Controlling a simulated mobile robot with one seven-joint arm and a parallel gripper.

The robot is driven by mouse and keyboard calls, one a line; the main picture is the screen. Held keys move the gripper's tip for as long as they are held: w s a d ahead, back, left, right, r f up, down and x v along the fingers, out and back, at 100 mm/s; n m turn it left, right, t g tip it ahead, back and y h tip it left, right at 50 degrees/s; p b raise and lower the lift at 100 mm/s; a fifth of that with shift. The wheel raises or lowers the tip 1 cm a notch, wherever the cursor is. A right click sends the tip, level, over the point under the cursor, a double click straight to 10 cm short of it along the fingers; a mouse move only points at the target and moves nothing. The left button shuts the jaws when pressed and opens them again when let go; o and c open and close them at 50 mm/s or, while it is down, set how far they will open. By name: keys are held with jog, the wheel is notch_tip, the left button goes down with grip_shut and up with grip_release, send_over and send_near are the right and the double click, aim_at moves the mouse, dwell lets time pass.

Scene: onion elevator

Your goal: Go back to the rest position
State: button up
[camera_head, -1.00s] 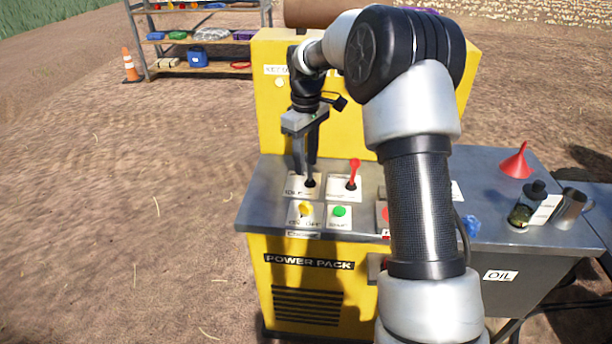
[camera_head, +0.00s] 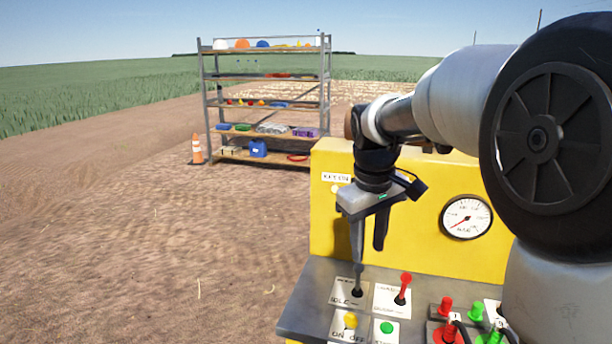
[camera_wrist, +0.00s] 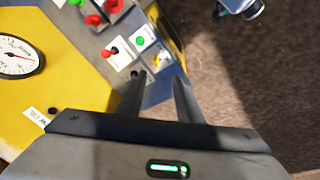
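My gripper (camera_head: 368,254) hangs fingers-down over the left part of the control panel (camera_head: 318,290). Its two fingers are apart and I see nothing held between them. The wrist view also shows the spread fingers of my gripper (camera_wrist: 158,78). One fingertip is close above the dark lever (camera_head: 357,292) on the IDLE plate; whether they touch I cannot tell. The red-handled lever (camera_head: 404,285) stands to the right. The yellow key switch (camera_head: 350,320) and green button (camera_head: 387,327) are in front of them.
The yellow power pack back wall (camera_head: 325,215) with a round gauge (camera_head: 466,217) rises behind the panel. Red and green couplings (camera_head: 446,305) sit on the right. A shelf (camera_head: 265,78) and an orange cone (camera_head: 197,150) stand far back. Open dirt lies to the left.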

jog(key=s+r+m+t+p, duration=0.1)
jog(key=s+r+m+p, duration=0.1)
jog(key=s, duration=0.9)
jog(key=s+r+m+t+p, duration=0.1)
jog(key=s+r+m+t, duration=0.1)
jog(key=s, duration=0.9)
jog(key=shift+s+d+r+m+t+y+p, duration=0.2)
jog(key=shift+s+r+m+t+y+p, duration=0.15)
jog(key=shift+r+m, duration=0.35)
jog(key=shift+f, duration=0.15)
